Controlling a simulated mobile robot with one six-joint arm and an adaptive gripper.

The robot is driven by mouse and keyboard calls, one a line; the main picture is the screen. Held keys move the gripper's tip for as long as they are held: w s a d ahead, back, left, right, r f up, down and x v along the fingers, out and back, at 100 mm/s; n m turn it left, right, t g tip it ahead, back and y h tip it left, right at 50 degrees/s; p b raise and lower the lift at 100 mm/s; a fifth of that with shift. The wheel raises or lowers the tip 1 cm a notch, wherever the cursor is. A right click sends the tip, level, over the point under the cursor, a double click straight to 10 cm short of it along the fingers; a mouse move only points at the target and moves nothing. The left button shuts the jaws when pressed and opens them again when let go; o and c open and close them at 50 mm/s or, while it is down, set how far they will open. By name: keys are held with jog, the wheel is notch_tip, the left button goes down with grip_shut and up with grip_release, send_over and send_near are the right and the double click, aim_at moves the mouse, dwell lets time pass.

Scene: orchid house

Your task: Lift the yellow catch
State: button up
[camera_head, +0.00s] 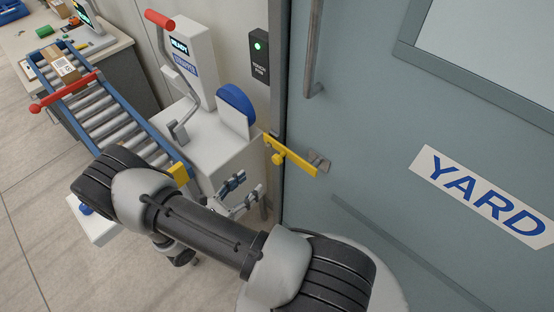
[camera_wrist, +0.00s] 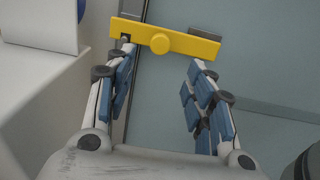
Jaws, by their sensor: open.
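The yellow catch (camera_head: 291,156) is a flat bar with a round knob, set across the edge of the grey-blue door and its frame. In the head view it slopes down to the right. In the wrist view the catch (camera_wrist: 190,42) lies just beyond my fingertips, with its knob between the two finger lines. My gripper (camera_head: 243,196) is left of and below the catch in the head view. In the wrist view my gripper (camera_wrist: 163,62) is open and empty, its fingers apart on either side. Whether a fingertip touches the bar, I cannot tell.
The door (camera_head: 380,130) carries a YARD sign (camera_head: 482,196) and a vertical handle (camera_head: 313,50). A black box with a green light (camera_head: 259,55) is on the wall. A white machine (camera_head: 195,60) with a red-gripped lever and a roller conveyor (camera_head: 110,120) with a carton stand at left.

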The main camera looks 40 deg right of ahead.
aim_at(275, 161)
jog(key=d, duration=0.4)
jog(key=d+b, duration=0.1)
jog(key=d, duration=0.4)
jog(key=w+d, duration=0.1)
jog(key=d, duration=0.3)
jog(key=shift+d, duration=0.2)
grip_shut()
